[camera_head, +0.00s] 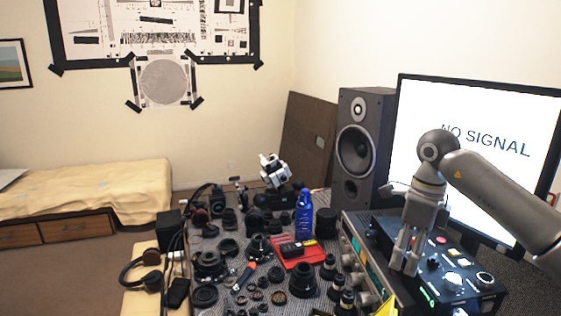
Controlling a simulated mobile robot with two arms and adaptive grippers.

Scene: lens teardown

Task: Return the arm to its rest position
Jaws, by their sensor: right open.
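My right arm comes in from the right edge. My right gripper (408,252) points down, open and empty, over the dark control box with knobs and buttons (452,264). The fingers overlap the left part of the box in this view; I cannot tell whether they touch it. My left gripper is not in view.
The table holds many lens parts (303,280), a blue bottle (304,214), a red tray (296,253) and a screwdriver (244,278). A speaker (357,150) and a monitor reading "NO SIGNAL" (480,110) stand behind the box. Headphones (142,271) lie at the left.

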